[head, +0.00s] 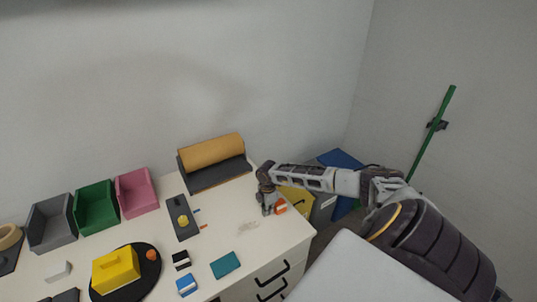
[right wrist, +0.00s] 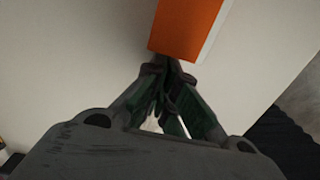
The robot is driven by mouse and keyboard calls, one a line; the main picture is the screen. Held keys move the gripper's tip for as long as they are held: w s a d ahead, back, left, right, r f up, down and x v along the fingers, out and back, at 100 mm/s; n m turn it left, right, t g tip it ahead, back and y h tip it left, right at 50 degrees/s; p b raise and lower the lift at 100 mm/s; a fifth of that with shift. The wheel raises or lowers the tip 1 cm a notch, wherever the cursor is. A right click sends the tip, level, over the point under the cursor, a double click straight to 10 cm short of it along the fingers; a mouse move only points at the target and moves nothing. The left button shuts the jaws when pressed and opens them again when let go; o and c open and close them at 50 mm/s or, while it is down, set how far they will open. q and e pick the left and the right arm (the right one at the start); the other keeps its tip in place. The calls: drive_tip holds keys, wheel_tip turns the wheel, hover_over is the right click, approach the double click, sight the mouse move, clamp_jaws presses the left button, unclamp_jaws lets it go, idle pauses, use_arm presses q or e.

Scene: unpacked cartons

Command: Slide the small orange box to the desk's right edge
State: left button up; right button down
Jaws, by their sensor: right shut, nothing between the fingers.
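The small orange box (head: 280,206) lies on the white desk (head: 246,232) near its right edge. In the right wrist view the box (right wrist: 186,26) shows an orange face and a pale side, just beyond my fingertips. My right gripper (head: 268,208) is shut and empty, pointing down at the desk beside the box, on its left in the head view. In the right wrist view its fingertips (right wrist: 168,66) are together at the box's near end; whether they touch it I cannot tell. My left gripper is not in view.
A roll on a dark stand (head: 214,164) is at the back. Drawers (head: 272,282) are below. The desk around the box is clear.

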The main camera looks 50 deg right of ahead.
sight(262, 218)
drive_tip(key=shift+w+a+r+p, duration=0.1)
drive_tip(key=shift+w+a+p, duration=0.1)
drive_tip(key=shift+a+p, duration=0.4)
drive_tip(key=shift+w+a+p, duration=0.2)
drive_tip(key=shift+a+p, duration=0.1)
drive_tip(key=shift+a, duration=0.55)
drive_tip(key=shift+w+a+r, duration=0.1)
drive_tip(key=shift+a+r, duration=0.05)
wheel_tip(262, 218, up, 10)
drive_tip(key=b, duration=0.1)
drive_tip(key=shift+f, duration=0.25)
